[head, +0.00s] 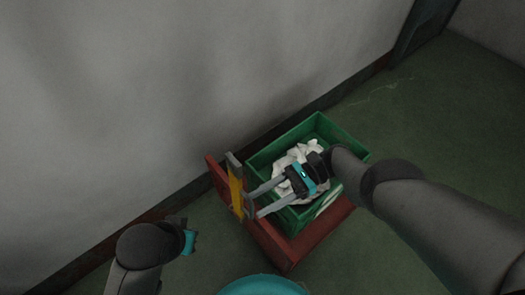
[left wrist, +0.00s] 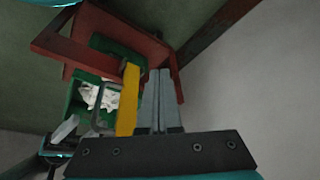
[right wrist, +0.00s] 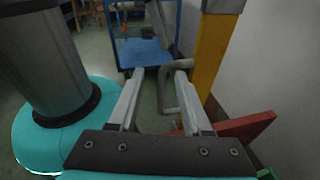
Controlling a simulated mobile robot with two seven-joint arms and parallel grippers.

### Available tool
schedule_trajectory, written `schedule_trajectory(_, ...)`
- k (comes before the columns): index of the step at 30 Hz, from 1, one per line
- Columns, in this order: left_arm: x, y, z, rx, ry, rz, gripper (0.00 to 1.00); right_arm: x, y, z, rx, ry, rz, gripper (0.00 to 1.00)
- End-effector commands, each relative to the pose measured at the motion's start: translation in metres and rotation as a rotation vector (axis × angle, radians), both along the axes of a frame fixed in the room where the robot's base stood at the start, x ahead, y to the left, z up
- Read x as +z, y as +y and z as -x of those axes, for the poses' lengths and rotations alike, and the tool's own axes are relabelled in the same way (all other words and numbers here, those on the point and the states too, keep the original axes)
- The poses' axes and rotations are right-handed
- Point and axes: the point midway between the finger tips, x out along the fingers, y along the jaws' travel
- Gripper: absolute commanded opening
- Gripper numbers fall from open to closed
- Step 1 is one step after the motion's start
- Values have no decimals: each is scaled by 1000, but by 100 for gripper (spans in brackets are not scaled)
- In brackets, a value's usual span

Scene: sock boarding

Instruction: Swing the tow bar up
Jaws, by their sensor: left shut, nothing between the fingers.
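The yellow tow bar (head: 236,190) stands at the left end of a red cart (head: 276,245); a bent grey handle is joined to it. The bar also shows in the left wrist view (left wrist: 128,100) and right wrist view (right wrist: 210,50). My right gripper (head: 254,204) reaches over the cart with its fingers apart. The grey handle (right wrist: 166,92) shows between and beyond these fingers; I cannot tell if they touch it. My left gripper (left wrist: 157,75) is shut and empty, close beside the yellow bar in its wrist view. Its fingers are hard to make out in the head view.
A green crate (head: 345,137) with white socks (head: 296,153) sits on the cart, under my right gripper. A grey wall (head: 150,90) runs close behind the cart. Open green floor (head: 440,110) lies to the right. A blue cart (right wrist: 142,52) stands farther off in the right wrist view.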

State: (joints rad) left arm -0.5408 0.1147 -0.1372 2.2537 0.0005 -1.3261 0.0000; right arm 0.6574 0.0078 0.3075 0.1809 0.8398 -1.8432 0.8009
Motion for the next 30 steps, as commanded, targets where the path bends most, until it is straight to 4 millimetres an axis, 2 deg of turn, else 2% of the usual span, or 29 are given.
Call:
schedule_trajectory(1, -1, 2, 2, 4, 26, -7, 0, 64, 5, -7, 18, 14, -231, 45)
schedule_trajectory(14, -54, 3, 15, 0, 96, -15, 0, 88, 5, -7, 18, 13, -229, 45)
schedule_trajectory(30, -110, 13, 44, -5, 163, -33, 0, 115, 4, -6, 18, 19, -224, 45)
